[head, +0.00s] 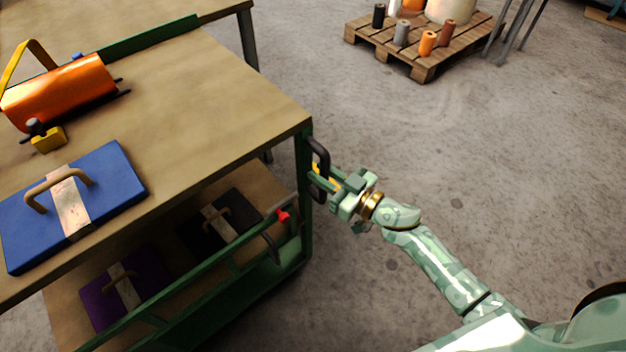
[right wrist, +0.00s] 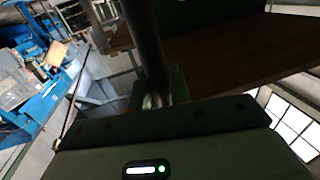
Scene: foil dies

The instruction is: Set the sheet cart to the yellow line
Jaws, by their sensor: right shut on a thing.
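The sheet cart, a green frame with a wooden top (head: 235,105) and a lower shelf, fills the left of the head view. A black upright handle (head: 319,152) is at its near right corner. My right gripper (head: 322,182) is shut on this handle from the right. In the right wrist view the handle (right wrist: 146,40) is a dark bar rising from the gripper body. The gripper hides the handle's middle. My left gripper is not in view. No yellow line shows on the floor in view.
The top holds a blue case-like die (head: 110,180) and an orange cylinder (head: 60,92). Purple (head: 95,300) and black (head: 235,212) dies lie on the shelf. A red-tipped lever (head: 283,215) is near the corner. A pallet (head: 420,65) with spools stands behind. The floor (head: 480,160) between is clear.

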